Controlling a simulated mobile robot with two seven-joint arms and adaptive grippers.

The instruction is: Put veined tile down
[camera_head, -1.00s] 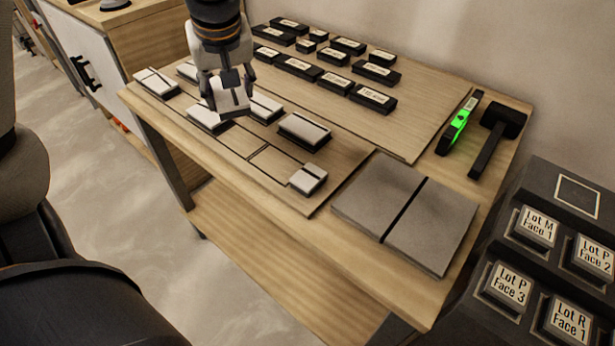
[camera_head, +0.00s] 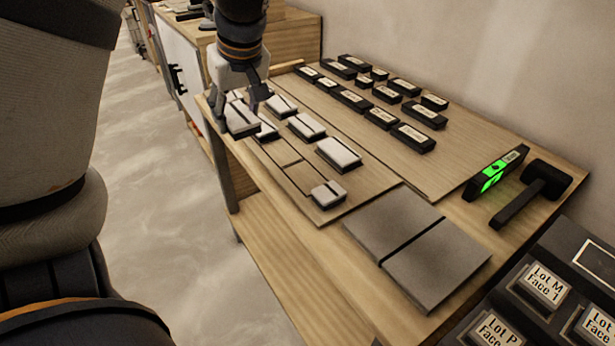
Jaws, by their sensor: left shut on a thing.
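My left gripper (camera_head: 244,106) is shut on a pale tile (camera_head: 240,121) at the far left end of the wooden tile board (camera_head: 272,158). The held tile is taken as the veined tile; its veins are too small to make out. I cannot tell whether it touches the board or hangs just above it. Other pale tiles with dark sides lie on the board: one just right of the held tile (camera_head: 267,128), a middle one (camera_head: 307,126), a larger one (camera_head: 338,153) and a small one near the front (camera_head: 327,194). The gripper partly hides the board's far end. My right gripper is not in view.
Several labelled black blocks (camera_head: 412,137) stand on the rear board. A level with a green display (camera_head: 496,173) and a black mallet (camera_head: 532,192) lie at the right. A dark rack with lot labels (camera_head: 543,287) stands at lower right.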

